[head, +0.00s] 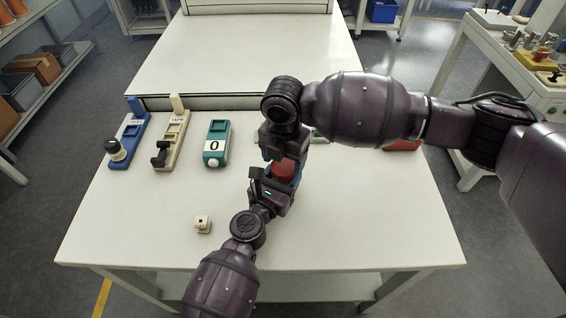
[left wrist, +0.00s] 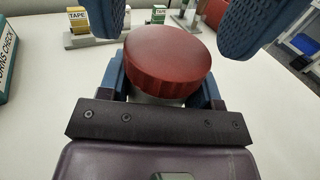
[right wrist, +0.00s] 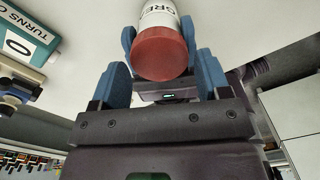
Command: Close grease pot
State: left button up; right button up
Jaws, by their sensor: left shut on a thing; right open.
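The grease pot is a white pot with a lettered label (right wrist: 158,16) and a ribbed red lid (left wrist: 168,55). The lid sits on top of the pot; I cannot tell how tight it is. The red lid (head: 283,169) shows between my two grippers in the head view. My left gripper (head: 282,182) is shut on the pot body, below the lid, with blue fingers on both sides. My right gripper (head: 284,152) is open above the lid. Its blue fingers (right wrist: 160,80) stand apart on either side of the lid in the right wrist view.
A teal turns-check device (head: 216,145) showing 0 stands left of the grippers. A beige holder (head: 171,140) and a blue holder (head: 128,138) are farther left. A red thing (head: 402,146) is partly hidden by my right arm. The table's front right is clear.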

pick_arm(q)
jog(key=shift+a, duration=0.15)
pick_arm(e)
jog(key=shift+a+r, duration=0.15)
jog(key=shift+r, duration=0.45)
jog(key=shift+c, duration=0.2)
jog(key=c, duration=1)
jog(key=shift+o, duration=0.2)
jog(key=shift+f, duration=0.95)
jog(key=shift+r, duration=2.05)
